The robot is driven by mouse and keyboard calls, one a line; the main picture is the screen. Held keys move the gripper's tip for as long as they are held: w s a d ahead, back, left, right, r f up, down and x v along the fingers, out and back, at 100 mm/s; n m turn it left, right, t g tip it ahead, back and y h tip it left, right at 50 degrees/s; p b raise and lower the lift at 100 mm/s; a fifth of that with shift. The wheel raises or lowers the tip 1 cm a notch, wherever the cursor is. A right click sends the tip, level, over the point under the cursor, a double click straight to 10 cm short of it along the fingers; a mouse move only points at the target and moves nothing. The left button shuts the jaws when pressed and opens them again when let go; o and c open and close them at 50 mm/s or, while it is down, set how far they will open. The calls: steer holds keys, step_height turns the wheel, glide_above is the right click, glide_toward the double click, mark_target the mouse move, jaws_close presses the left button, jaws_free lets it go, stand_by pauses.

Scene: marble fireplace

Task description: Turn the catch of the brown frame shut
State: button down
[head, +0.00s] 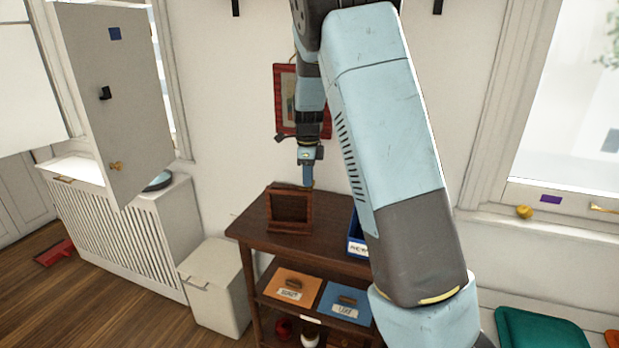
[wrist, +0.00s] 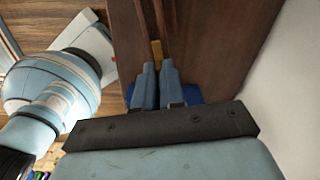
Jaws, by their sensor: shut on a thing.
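The brown frame (head: 289,211) stands upright on the dark wooden table, near its back left. My gripper (head: 308,184) points down at the frame's upper right corner. In the wrist view, my gripper (wrist: 157,68) has its two blue-grey fingers close together. They are shut on the small brass-yellow catch (wrist: 156,50), whose far end shows beyond the fingertips. The frame (wrist: 159,16) shows there from above as narrow brown edges running away from the fingers. The part of the catch between the fingers is hidden, so its exact angle is hard to tell.
The table (head: 256,227) has a blue bin (head: 357,246) at right, partly behind my arm. A red-framed picture (head: 284,75) hangs behind my arm. A cream bin (head: 218,286) stands left.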

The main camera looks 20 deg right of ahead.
steer(key=c, duration=1.2)
jaws_free()
step_height(320, 180, up, 14)
steer(key=shift+f, duration=0.15)
